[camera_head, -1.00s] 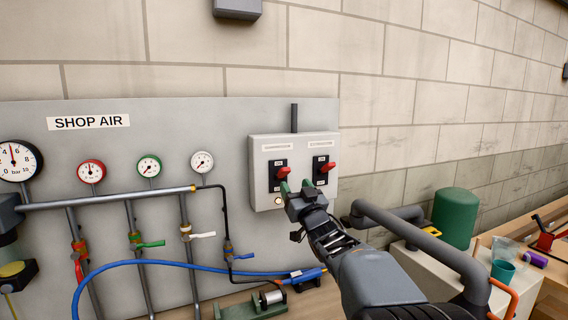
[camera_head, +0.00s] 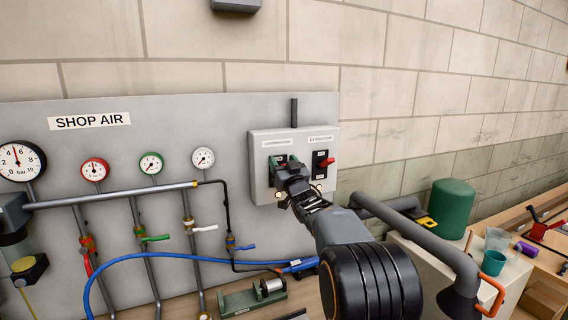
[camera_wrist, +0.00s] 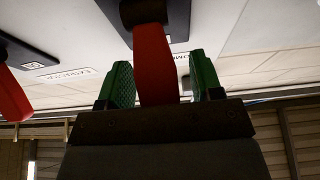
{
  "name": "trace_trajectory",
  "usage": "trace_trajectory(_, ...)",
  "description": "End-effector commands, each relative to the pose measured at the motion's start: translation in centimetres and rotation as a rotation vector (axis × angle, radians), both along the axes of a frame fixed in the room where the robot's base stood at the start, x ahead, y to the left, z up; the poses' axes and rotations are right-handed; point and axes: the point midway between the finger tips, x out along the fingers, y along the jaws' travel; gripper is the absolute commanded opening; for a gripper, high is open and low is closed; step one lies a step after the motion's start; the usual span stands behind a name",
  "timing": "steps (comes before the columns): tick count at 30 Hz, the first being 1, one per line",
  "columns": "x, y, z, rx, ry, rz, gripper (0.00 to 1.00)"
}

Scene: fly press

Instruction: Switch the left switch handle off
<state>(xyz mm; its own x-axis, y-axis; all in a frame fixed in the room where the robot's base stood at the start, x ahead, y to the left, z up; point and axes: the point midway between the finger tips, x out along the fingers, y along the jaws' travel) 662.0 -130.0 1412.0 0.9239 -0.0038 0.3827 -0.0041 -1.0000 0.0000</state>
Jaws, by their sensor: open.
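The left switch handle (camera_wrist: 152,62) is red and stands between the two green fingers of my gripper (camera_wrist: 163,80) in the wrist view. The fingers are open, one on each side of it, with a clear gap at the right finger. In the head view my gripper (camera_head: 283,160) covers the left switch, so its handle is hidden there. The grey switch box (camera_head: 259,180) hangs on the panel. The right switch's red handle (camera_head: 327,162) is free, to the right of my gripper; it also shows at the left edge of the wrist view (camera_wrist: 12,98).
The grey panel (camera_head: 120,210) carries several gauges, pipes and valves to the left. A blue hose (camera_head: 150,258) runs below. A thick grey pipe (camera_head: 420,235) and a green cylinder (camera_head: 453,207) stand right of my arm.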

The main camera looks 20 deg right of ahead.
Motion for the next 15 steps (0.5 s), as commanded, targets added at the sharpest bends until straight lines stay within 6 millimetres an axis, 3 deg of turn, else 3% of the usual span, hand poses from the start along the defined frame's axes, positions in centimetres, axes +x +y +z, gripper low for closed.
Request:
trace_trajectory(2, -0.01, 0.00, -0.01, 0.000, 0.000, 0.000, 0.58)
trace_trajectory(15, -0.03, 0.00, 0.00, 0.000, 0.000, 0.000, 0.16)
